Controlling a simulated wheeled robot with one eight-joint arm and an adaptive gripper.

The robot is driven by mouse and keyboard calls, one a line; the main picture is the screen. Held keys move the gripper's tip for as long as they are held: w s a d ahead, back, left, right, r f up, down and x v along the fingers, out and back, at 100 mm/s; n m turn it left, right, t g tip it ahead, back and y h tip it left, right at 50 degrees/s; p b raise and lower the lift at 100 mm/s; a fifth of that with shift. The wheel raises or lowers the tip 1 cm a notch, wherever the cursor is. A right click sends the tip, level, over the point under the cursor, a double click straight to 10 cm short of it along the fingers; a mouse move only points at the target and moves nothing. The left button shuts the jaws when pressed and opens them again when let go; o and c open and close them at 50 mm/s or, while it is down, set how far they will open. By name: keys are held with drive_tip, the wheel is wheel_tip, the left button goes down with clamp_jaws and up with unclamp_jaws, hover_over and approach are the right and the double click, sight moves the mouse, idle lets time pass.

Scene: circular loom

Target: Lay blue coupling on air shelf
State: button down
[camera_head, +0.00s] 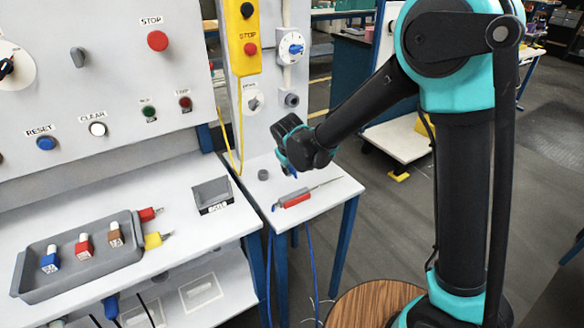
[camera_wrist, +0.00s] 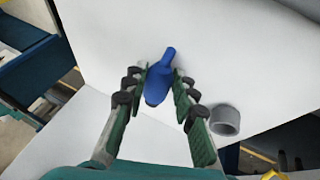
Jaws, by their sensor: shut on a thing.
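My gripper (camera_head: 293,168) is over the small white shelf (camera_head: 330,187) below the panel with the white dial. It also shows in the wrist view (camera_wrist: 160,82), its two fingers closed on the sides of the blue coupling (camera_wrist: 158,82). The coupling's narrow end points away from my palm. White surface shows behind it; I cannot tell whether it touches that surface. In the head view my gripper mostly hides the coupling.
A grey ring (camera_wrist: 225,120) stands on the shelf beside my gripper. A red-handled tool (camera_head: 296,199) lies near the shelf's front. On the bench to the left are a grey tray (camera_head: 100,268) with blue, red and brown pieces and a small grey bin (camera_head: 211,193).

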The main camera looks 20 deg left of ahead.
drive_tip(key=shift+s+d+f, duration=0.15)
drive_tip(key=shift+s+f, duration=0.1)
drive_tip(key=shift+f, duration=0.35)
drive_tip(key=c, duration=1.1)
unclamp_jaws()
drive_tip(key=shift+w+f, duration=0.25)
drive_tip(key=shift+f, duration=0.05)
drive_tip(key=o, duration=0.3)
drive_tip(key=shift+o, duration=0.2)
drive_tip(key=shift+r, duration=0.1)
drive_tip(key=v, duration=1.2)
drive_tip(key=shift+a, duration=0.2)
